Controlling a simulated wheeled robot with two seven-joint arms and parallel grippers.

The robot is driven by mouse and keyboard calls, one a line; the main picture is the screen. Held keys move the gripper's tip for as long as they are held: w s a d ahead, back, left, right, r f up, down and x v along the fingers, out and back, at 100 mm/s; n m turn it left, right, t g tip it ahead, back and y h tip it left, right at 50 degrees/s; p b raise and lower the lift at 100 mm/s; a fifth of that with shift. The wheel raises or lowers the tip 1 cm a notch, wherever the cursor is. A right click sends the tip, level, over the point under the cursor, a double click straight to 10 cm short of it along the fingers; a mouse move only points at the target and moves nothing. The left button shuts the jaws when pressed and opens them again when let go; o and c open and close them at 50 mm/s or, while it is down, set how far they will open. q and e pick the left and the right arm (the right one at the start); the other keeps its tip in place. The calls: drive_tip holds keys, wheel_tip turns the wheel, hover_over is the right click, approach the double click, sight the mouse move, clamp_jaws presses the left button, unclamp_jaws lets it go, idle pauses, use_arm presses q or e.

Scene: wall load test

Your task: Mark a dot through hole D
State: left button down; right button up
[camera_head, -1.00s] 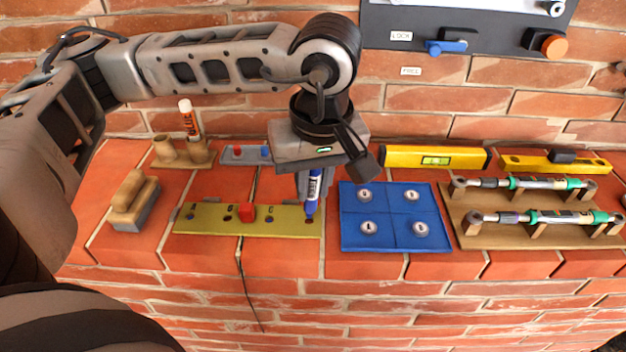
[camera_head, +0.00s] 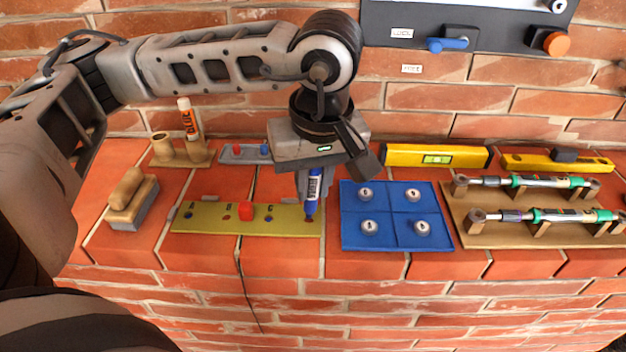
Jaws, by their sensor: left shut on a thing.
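A yellow-green strip (camera_head: 205,220) lies on the brick ledge, with holes in a row lettered A, B and C from left to right. My left gripper (camera_head: 313,188) points down over the strip's right end, shut on a blue marker (camera_head: 313,186) with a white label. The marker is close to upright, and its tip is at the strip's right end, where it covers the hole and letter there. I cannot tell whether the tip touches. My right gripper is not in view.
A blue tray (camera_head: 391,216) with several round metal pieces lies just right of the strip. A wooden brush (camera_head: 130,203) is at the left. A glue stick (camera_head: 188,120) in a wooden holder and a grey rack (camera_head: 243,154) stand behind. A yellow level (camera_head: 433,157) lies behind the tray.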

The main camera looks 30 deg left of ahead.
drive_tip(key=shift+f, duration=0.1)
use_arm(q)
drive_tip(key=shift+f, duration=0.1)
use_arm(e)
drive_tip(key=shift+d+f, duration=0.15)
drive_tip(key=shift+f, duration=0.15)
use_arm(q)
drive_tip(key=shift+f+b, duration=0.4)
drive_tip(key=shift+b, duration=0.15)
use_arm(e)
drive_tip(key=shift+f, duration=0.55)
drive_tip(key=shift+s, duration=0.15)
